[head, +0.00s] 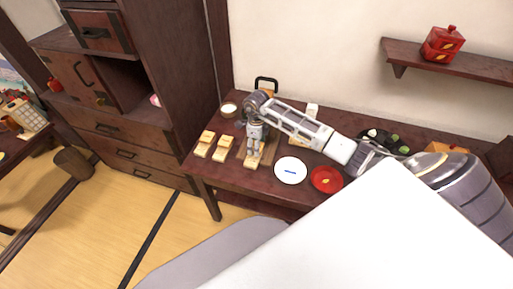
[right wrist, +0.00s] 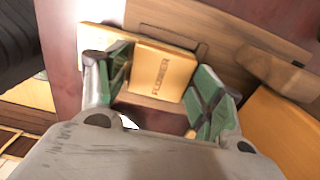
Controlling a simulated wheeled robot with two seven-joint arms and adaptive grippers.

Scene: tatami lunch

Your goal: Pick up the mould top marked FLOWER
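The mould top marked FLOWER (right wrist: 158,78) is a light wooden block with dark lettering, lying on a brown wooden board in the right wrist view. In the head view a pale mould (head: 253,161) shows just under my right gripper (head: 256,143), partly hidden by it. In the right wrist view the right gripper's (right wrist: 164,68) green-padded fingers are spread, one on each side of the FLOWER block. The left finger is close to the block; whether it touches is unclear. My left gripper is not in view.
Two more pale moulds (head: 205,144) (head: 223,149) stand left of the gripper on the dark table. A white plate (head: 290,178) and a red plate (head: 318,184) lie to the right. A small round bowl (head: 229,109) stands behind. A tall cabinet (head: 180,60) rises at the left.

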